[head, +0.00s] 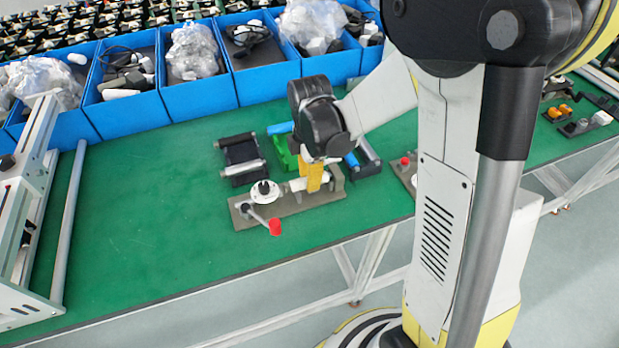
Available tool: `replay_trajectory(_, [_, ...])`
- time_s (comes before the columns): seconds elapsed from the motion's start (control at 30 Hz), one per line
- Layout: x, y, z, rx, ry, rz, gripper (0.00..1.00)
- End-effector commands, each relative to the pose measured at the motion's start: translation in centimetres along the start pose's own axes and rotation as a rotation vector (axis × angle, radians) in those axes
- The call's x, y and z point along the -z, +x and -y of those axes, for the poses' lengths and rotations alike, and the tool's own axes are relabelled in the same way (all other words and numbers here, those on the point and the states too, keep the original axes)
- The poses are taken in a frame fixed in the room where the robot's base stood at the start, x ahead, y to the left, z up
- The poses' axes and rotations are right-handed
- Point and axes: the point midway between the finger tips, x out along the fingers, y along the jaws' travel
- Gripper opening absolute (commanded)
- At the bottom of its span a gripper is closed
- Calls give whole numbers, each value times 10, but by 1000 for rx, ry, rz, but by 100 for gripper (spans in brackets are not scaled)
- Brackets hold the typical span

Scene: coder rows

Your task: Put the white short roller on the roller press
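A grey press base (240,216) with a white round dial (265,192) and a crank with a red knob (275,227) lies near the front of the green table; it looks like the roller press. My gripper (313,178) points down over the right part of this base, with yellow fingers low against it. A short white piece (297,184), likely the white short roller, shows just left of the fingers, over the base. The fingers hide part of it. I cannot tell whether they are closed on it or whether it rests on the press.
A rack with black and silver rollers (241,158) stands behind the press. Blue bins (203,92) line the back. The table's left part (140,220) is clear beside a white frame (32,190).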

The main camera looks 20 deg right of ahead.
Motion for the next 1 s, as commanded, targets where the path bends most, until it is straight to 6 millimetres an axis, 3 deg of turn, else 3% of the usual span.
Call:
replay_trajectory(0.87, [0,11,0,0,0,0,0])
replay_trajectory(0.9, [0,11,0,0,0,0,33])
replay_trajectory(0.93, [0,11,0,0,0,0,42])
replay_trajectory(1.0, [0,11,0,0,0,0,44])
